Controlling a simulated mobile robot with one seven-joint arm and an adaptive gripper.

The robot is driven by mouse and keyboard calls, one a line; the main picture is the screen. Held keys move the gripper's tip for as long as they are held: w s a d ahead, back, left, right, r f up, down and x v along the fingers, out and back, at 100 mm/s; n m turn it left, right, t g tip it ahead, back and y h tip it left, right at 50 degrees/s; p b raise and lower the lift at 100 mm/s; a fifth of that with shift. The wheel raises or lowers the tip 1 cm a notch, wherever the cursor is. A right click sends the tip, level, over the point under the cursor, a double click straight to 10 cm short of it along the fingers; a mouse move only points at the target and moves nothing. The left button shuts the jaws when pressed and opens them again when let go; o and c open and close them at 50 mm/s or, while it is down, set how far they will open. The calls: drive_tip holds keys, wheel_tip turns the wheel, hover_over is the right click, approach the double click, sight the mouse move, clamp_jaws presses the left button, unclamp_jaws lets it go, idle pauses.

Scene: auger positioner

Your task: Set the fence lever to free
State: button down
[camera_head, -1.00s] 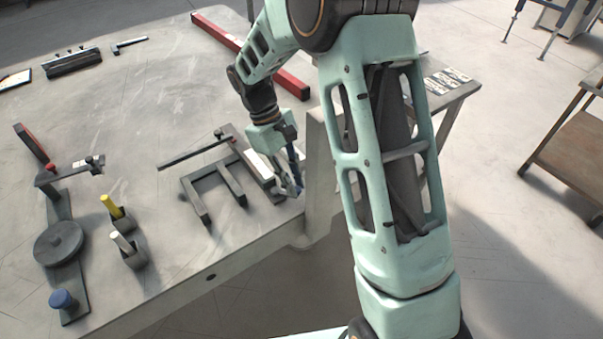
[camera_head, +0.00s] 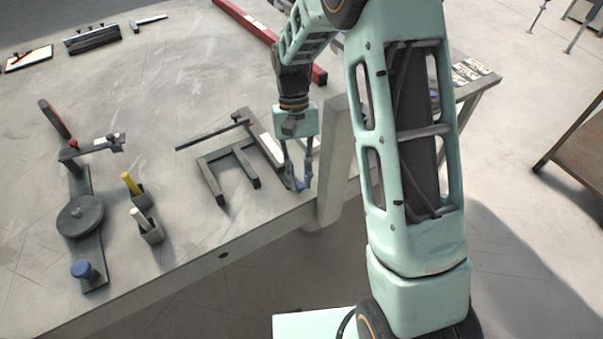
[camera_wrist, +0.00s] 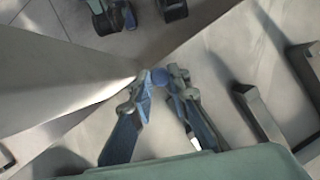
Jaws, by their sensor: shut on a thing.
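My gripper (camera_head: 298,187) points down at the front right edge of the grey table, between a dark fork-shaped bracket and a pale upright post. A dark fence-like bar (camera_head: 212,135) with a small red part lies behind the bracket.
The dark bracket (camera_head: 226,172) is close left of my gripper. The pale post (camera_head: 335,160) stands close on its right. A blue-knobbed base (camera_head: 85,270), yellow-handled holder (camera_head: 132,184) and white-handled holder (camera_head: 141,219) are farther left. A red bar (camera_head: 255,30) lies behind.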

sight(297, 179)
idle(0.5)
drive_tip(key=c, duration=1.8)
unclamp_jaws()
drive_tip(key=v, duration=1.2)
drive_tip(key=shift+d, duration=0.1)
